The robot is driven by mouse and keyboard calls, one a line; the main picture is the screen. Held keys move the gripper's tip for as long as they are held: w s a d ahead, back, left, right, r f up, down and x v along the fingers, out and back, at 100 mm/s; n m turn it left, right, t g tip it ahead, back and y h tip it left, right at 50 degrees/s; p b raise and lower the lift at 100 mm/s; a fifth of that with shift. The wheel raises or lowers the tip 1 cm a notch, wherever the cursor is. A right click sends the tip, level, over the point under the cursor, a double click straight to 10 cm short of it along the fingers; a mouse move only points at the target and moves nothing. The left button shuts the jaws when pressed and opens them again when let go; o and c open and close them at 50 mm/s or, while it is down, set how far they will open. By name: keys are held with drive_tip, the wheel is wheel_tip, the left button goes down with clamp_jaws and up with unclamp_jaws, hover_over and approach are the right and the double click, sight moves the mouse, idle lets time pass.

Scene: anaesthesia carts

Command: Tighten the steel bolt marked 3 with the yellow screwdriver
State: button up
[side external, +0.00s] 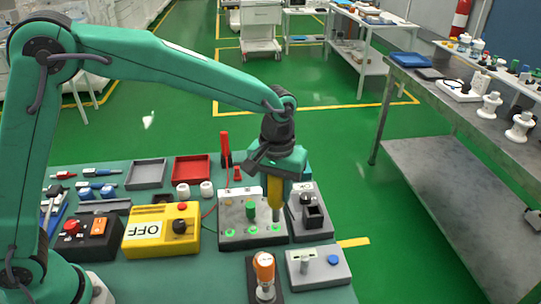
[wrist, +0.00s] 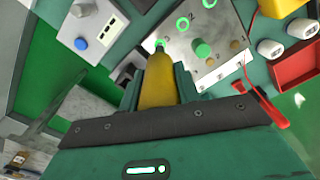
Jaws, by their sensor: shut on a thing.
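My gripper (side external: 275,172) is shut on the yellow screwdriver (side external: 275,190), which hangs upright, tip down, over the right end of a steel plate (side external: 239,240). The plate bears several green-lit rings; the screwdriver's shaft meets the rightmost ring (side external: 276,228) in the side view. In the wrist view the yellow handle (wrist: 160,82) lies between my jaws and points at a green ring (wrist: 160,43), beside a ring (wrist: 182,23) marked 2. The bolt under the tip is mostly hidden, its number is not readable, and I cannot tell whether the tip touches it.
A green knob (side external: 250,210) stands on the plate near the screwdriver. A red-handled tool (side external: 225,145) stands upright behind it. A grey block with a black fixture (side external: 313,216) is close on the right. A yellow OFF box (side external: 160,232) sits left; an orange-topped part (side external: 264,268) stands in front.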

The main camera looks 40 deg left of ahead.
drive_tip(key=shift+r, duration=1.95)
drive_tip(key=shift+w, duration=0.1)
